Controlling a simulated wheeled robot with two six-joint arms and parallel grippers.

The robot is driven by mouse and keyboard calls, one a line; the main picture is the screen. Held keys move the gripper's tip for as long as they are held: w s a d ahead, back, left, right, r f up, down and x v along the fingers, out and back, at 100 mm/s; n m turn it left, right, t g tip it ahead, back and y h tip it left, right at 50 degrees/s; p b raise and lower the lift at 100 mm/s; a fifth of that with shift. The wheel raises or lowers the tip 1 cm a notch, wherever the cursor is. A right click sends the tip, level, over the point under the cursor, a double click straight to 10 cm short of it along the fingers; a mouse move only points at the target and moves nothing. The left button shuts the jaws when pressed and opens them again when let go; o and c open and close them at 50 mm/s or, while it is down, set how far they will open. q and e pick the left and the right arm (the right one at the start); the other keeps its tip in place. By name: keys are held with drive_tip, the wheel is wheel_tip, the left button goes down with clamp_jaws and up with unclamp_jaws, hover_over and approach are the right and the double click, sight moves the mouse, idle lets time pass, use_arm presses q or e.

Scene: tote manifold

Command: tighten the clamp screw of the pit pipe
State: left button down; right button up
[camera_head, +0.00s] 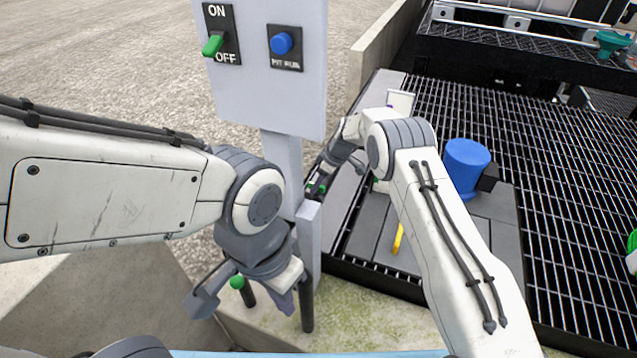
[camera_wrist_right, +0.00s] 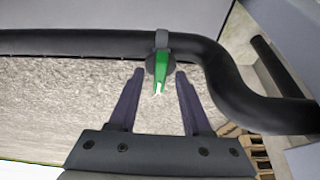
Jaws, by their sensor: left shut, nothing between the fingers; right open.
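In the right wrist view a black pipe (camera_wrist_right: 80,44) crosses the picture and bends down at the right. A grey clamp band (camera_wrist_right: 162,40) sits around it, with a green screw handle (camera_wrist_right: 161,70) pointing towards my gripper. My right gripper (camera_wrist_right: 159,76) is open, one finger on each side of the green handle, with visible gaps. In the head view my right gripper (camera_head: 318,186) is beside the control post, partly hidden by its own arm. My left gripper (camera_head: 284,303) is shut and empty, pointing down near the front of the post.
The control panel (camera_head: 262,60) has a green ON/OFF lever (camera_head: 212,45) and a blue button (camera_head: 282,43). A green-topped black stub (camera_head: 237,283) stands by my left gripper.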

clamp_jaws()
drive_tip(key=shift+m, duration=0.4)
drive_tip(key=shift+s+r+m+t+h, duration=0.1)
drive_tip(key=shift+m+t+h, duration=0.3)
drive_tip(key=shift+m, duration=0.5)
drive_tip(key=shift+a+m+p, duration=0.1)
drive_tip(key=shift+m+p, duration=0.3)
drive_tip(key=shift+m, duration=0.4)
drive_tip(key=m+t+h+p, duration=0.1)
drive_tip(key=m+p, duration=0.1)
drive_tip(key=m, duration=0.1)
drive_tip(key=shift+a, duration=0.1)
drive_tip(key=shift+m+t+h+p, duration=0.3)
drive_tip(key=shift+m+h+p, duration=0.15)
drive_tip(key=shift+m, duration=0.55)
